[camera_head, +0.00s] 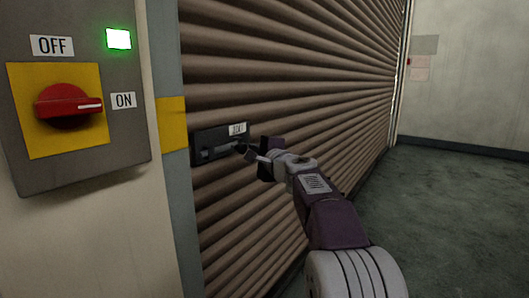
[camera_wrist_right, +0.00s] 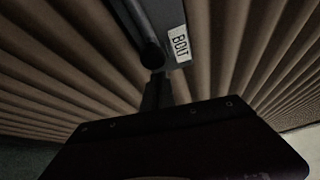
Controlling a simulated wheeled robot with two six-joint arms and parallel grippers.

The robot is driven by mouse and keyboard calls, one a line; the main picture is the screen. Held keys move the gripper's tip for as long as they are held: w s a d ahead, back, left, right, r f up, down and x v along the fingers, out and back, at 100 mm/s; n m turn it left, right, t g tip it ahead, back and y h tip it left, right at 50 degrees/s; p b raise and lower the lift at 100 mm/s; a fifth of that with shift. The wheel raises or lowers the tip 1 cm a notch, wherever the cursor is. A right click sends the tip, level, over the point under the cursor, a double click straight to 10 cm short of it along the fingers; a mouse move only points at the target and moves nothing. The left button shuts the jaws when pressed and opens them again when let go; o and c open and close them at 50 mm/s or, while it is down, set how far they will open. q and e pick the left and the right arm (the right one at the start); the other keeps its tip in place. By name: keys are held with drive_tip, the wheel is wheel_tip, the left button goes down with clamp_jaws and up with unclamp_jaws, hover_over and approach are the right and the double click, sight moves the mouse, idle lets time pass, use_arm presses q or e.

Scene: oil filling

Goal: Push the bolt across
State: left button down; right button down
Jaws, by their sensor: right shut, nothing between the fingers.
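The bolt (camera_head: 216,151) is a dark bar in a black housing on the brown roller shutter, under a small white label. Its round dark knob (camera_head: 241,147) is at the right end of the housing. In the right wrist view the knob (camera_wrist_right: 152,56) shows just ahead of the fingers, below the label reading BOLT (camera_wrist_right: 180,44). My right gripper (camera_head: 250,154) is shut and empty, with its fingertips at the knob. I cannot tell whether they touch it. My left gripper is not in view.
The ribbed shutter (camera_head: 290,60) fills the middle. At left, a grey switch box (camera_head: 130,155) with a red rotary handle (camera_head: 70,105) and a lit green lamp (camera_head: 119,39) is on the wall. Open floor (camera_head: 450,220) lies at right.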

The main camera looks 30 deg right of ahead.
drive_tip(key=shift+a, duration=0.3)
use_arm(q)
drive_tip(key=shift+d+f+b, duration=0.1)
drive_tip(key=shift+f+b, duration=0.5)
use_arm(e)
drive_tip(key=a, duration=0.1)
drive_tip(key=s+a, duration=0.1)
drive_tip(key=a, duration=0.1)
drive_tip(key=s+a, duration=0.1)
drive_tip(key=shift+a, duration=0.3)
